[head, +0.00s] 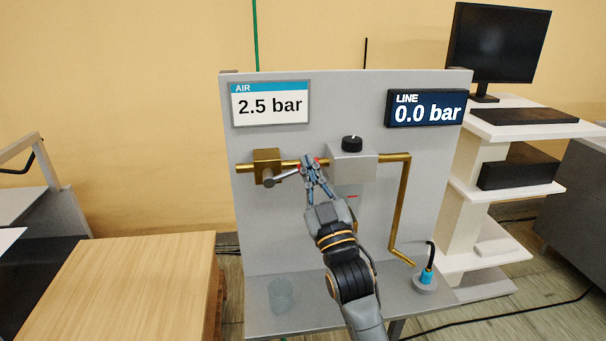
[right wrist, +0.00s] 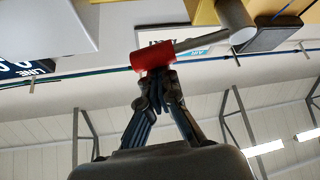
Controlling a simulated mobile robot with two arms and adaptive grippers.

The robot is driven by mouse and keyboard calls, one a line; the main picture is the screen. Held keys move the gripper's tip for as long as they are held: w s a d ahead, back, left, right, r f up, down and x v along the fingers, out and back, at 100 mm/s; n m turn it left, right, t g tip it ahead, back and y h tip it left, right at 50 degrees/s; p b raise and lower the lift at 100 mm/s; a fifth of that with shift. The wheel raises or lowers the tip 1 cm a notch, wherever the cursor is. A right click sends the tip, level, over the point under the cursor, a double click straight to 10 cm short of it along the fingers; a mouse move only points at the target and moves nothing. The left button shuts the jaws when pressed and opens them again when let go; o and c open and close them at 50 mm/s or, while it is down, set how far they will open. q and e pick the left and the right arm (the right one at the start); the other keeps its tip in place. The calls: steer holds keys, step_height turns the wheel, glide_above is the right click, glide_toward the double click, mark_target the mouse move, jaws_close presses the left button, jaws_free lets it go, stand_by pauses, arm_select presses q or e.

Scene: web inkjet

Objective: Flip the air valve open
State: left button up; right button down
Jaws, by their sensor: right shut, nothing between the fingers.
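The air valve has a brass body (head: 267,160) on the brass pipe at the left of the grey panel. Its grey lever (head: 287,175) points right and slightly up, roughly along the pipe. In the right wrist view the lever (right wrist: 200,41) runs from a round hub to a red grip (right wrist: 152,55). My right gripper (head: 311,164) is at the lever's free end, partly covering the red grip. In the wrist view its closed fingertips (right wrist: 159,82) are right by the red grip, with nothing between them; I cannot tell whether they touch it. My left gripper is not in view.
The AIR sign (head: 271,104) reads 2.5 bar and the LINE display (head: 426,108) reads 0.0 bar. A grey box with a black knob (head: 352,165) is close right of my gripper. A clear cup (head: 281,295) and a blue fitting (head: 427,277) are on the lower shelf.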

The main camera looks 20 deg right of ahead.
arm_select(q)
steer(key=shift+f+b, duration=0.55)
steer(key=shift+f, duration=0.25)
arm_select(e)
steer(key=f, duration=0.1)
steer(key=f+m+h, duration=0.1)
steer(key=f, duration=0.1)
steer(key=shift+d+m, duration=0.3)
steer(key=shift+d, duration=0.05)
steer(key=shift+s+f, duration=0.1)
steer(key=shift+f, duration=0.05)
